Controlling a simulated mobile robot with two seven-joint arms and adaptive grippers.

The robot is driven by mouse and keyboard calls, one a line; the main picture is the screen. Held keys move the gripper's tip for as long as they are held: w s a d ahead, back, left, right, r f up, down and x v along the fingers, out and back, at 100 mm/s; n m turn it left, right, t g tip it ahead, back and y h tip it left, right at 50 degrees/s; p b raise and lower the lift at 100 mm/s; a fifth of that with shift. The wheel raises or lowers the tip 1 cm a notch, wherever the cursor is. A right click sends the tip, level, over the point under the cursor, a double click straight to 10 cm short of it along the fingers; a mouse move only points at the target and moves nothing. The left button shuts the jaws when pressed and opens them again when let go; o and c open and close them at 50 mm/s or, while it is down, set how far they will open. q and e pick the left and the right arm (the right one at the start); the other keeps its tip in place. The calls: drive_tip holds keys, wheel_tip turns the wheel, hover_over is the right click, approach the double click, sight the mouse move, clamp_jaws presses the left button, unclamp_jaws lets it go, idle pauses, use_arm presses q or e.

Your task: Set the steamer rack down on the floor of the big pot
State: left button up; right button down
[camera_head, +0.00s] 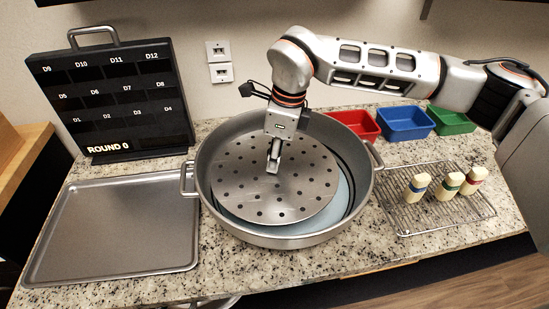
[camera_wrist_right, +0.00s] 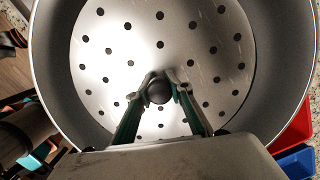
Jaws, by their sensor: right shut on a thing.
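The steamer rack (camera_head: 235,180) is a round grey metal plate with many holes. It shows inside the big pot (camera_head: 213,213), a wide grey pot with two side handles. My right gripper (camera_head: 273,168) reaches down over the pot and is shut on the rack's central knob. The knob (camera_wrist_right: 159,91) shows between the fingertips of my right gripper (camera_wrist_right: 158,88) in the wrist view. The rack sits off-centre towards the pot's left. A pale bluish surface (camera_head: 341,197) shows past its right and lower edge. I cannot tell whether the rack touches the floor. My left gripper is not in view.
An empty metal tray (camera_head: 115,230) lies left of the pot. Right of it, a wire rack (camera_head: 410,222) holds three small capped bottles (camera_head: 448,187). Red (camera_head: 358,122), blue (camera_head: 404,122) and green (camera_head: 451,121) bins stand behind. A black labelled board (camera_head: 110,105) stands at the back left.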

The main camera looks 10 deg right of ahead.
sight(282, 170)
drive_tip(key=shift+f, duration=0.55)
drive_tip(key=c, duration=1.8)
unclamp_jaws()
drive_tip(key=shift+r, duration=0.1)
drive_tip(key=r, duration=0.4)
drive_tip(key=d+r, duration=0.1)
drive_tip(key=r, duration=0.8)
drive_tip(key=shift+s+d, duration=0.35)
drive_tip(key=shift+s+f, duration=0.1)
drive_tip(key=shift+f, duration=0.05)
